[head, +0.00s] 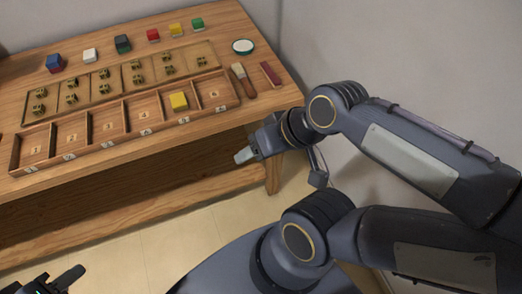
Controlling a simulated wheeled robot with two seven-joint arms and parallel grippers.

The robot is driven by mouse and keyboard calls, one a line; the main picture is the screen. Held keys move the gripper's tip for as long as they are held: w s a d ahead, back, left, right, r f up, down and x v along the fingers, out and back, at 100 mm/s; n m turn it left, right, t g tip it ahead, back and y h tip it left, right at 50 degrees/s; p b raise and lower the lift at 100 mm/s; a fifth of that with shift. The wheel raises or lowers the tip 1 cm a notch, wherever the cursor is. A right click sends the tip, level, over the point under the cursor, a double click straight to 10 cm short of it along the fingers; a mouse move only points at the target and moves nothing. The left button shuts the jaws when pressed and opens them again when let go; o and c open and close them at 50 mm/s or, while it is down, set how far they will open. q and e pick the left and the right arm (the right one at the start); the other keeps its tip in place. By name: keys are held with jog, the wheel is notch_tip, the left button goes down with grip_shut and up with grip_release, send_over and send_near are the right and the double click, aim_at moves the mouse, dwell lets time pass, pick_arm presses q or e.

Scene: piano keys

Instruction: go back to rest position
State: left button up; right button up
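My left gripper (54,281) shows at the bottom left corner, cut off by the picture's edge. Its dark fingers look spread apart with nothing between them. It is low in front of the wooden desk (160,195), clear of it. My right arm comes in from the right, and its gripper (245,155) appears in front of the desk's right front edge. A pale finger shows side-on, so its opening cannot be judged. I see no object in it.
Behind are small brass parts, several coloured blocks, a brush (243,79), a dark red bar (270,73) and a round white-topped dish (243,46). Floor in front is clear.

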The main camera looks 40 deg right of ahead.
jog(key=shift+s+a+f, duration=0.1)
jog(key=shift+s+f, duration=0.1)
jog(key=shift+s, duration=0.1)
notch_tip(320, 180, up, 4)
jog(key=p, duration=0.4)
